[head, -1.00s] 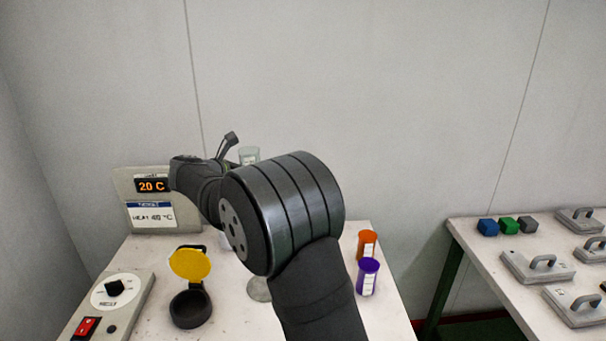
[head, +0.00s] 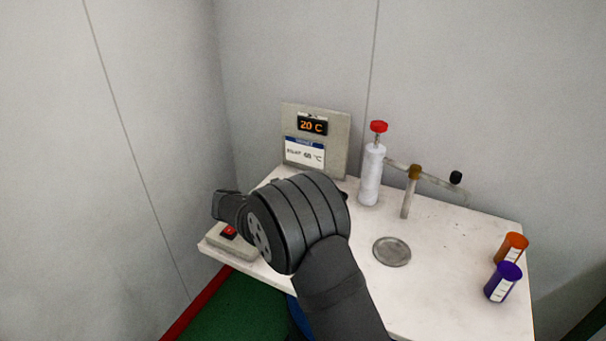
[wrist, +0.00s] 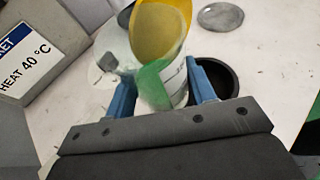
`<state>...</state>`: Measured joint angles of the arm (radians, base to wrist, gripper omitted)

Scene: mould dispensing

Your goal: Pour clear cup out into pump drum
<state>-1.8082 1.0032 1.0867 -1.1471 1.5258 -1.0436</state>
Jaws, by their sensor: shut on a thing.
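In the wrist view my gripper (wrist: 160,78) is shut on the clear cup (wrist: 176,82), held between its blue fingers. A green patch shows in the cup's lower left; I cannot tell whether it is contents or something seen through the wall. The cup is close to a black round pot (wrist: 229,80) with a raised yellow lid (wrist: 180,18), overlapping both in the picture. A blue thing (head: 298,316) shows partly below the table edge; I cannot tell which thing is the pump drum.
A switch box (head: 228,246) sits at the table's left edge. A white cylinder with a red knob (head: 371,172) and a pipe stand (head: 407,195) stand behind. Orange (head: 511,248) and purple (head: 503,283) cups are at right. A metal disc (head: 391,251) lies mid-table.

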